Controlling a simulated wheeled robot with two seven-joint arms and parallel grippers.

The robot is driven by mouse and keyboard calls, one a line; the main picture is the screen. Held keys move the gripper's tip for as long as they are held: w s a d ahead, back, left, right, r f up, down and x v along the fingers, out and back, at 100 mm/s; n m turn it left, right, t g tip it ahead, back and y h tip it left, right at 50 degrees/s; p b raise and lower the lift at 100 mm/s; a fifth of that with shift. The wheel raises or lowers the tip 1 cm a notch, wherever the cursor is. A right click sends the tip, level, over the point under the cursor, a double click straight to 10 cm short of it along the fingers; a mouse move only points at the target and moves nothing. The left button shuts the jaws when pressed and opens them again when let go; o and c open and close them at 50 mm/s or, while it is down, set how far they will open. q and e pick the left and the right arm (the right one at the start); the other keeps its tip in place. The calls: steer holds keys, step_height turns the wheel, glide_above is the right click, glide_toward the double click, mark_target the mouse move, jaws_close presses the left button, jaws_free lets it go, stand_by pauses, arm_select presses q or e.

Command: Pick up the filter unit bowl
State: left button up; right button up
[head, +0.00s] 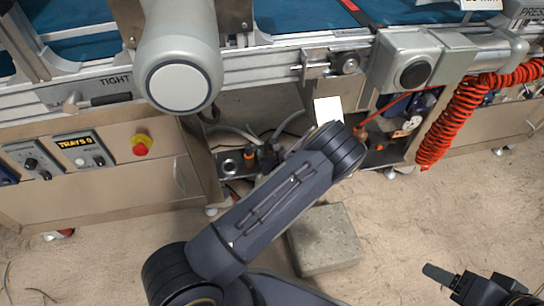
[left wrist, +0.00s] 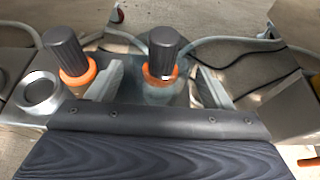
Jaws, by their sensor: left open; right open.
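In the left wrist view, the filter unit bowl (left wrist: 165,94) is a clear, see-through cup below an orange ring and a dark ribbed knob. My left gripper (left wrist: 160,80) is open, with one finger on each side of the bowl; contact cannot be told. A second dark knob with an orange ring (left wrist: 75,66) stands left of the left finger. In the head view, the filter units (head: 266,155) show small in the recess under the machine, and my left arm hides the left gripper's fingers. My right gripper (head: 445,285) is open and empty at the lower right, over the floor.
A round metal fitting (left wrist: 39,92) lies left of the units, and grey hoses (head: 290,124) curve behind them. A concrete block (head: 325,240) sits on the floor. A coiled red hose (head: 455,125) hangs right of the recess.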

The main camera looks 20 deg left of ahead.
arm_select(q)
steer(key=shift+x, duration=0.75)
steer(key=shift+r, duration=0.1)
steer(key=c, duration=1.1)
steer(key=shift+r, duration=0.5)
step_height(320, 180, up, 3)
steer(key=shift+s+f+p, duration=0.1)
steer(key=shift+p, duration=1.05)
steer(key=s+d+r+p, duration=0.5)
steer(key=s+r, duration=0.4)
steer(key=s, duration=0.4)
